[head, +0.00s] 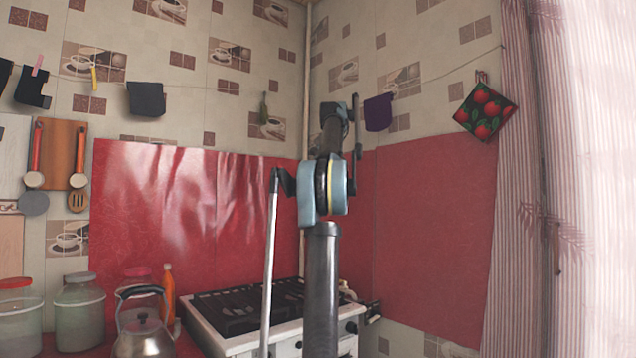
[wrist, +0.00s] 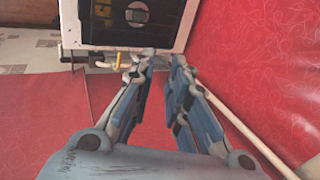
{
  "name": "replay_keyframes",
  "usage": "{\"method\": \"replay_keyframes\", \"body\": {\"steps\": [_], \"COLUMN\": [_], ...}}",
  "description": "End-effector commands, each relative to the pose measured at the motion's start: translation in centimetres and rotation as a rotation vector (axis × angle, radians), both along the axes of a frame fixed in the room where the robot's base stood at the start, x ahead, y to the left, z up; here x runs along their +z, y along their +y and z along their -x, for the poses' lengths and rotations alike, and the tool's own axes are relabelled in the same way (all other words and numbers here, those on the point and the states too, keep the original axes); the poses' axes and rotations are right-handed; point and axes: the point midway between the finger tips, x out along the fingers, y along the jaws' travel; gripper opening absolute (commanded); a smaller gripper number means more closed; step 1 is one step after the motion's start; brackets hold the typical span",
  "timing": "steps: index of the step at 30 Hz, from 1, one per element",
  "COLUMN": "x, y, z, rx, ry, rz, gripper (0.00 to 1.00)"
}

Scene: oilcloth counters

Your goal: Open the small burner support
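The white stove (head: 244,340) stands at the bottom middle of the head view with black burner supports (head: 240,312) on top. My arm hides part of it, and I cannot tell which support is the small one. In the wrist view, the stove's dark top (wrist: 100,28) shows at the upper edge with a round burner (wrist: 137,12) on it. My gripper (wrist: 160,65) is open and empty, with a gap between its fingers. It is apart from the stove, and its fingers point toward the stove's edge. I cannot make out the fingers in the head view.
A kettle (head: 144,338), glass jars (head: 80,312) and an orange bottle (head: 168,292) stand left of the stove. Red oilcloth (head: 435,230) covers the walls behind and to the right. A striped curtain (head: 520,200) hangs at the right. A yellow hook-like piece (wrist: 118,60) shows beside the stove edge.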

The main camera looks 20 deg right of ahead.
Motion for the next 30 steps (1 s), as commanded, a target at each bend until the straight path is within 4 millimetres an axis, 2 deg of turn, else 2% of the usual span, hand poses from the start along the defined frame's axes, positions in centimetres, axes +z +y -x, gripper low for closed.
{"method": "replay_keyframes", "body": {"steps": [12,30], "x": [2.0,2.2], "y": [-0.4,-0.4], "z": [1.0,1.1], "rx": [0.0,0.0], "ry": [0.0,0.0], "rz": [0.0,0.0], "gripper": [0.16,0.16]}}
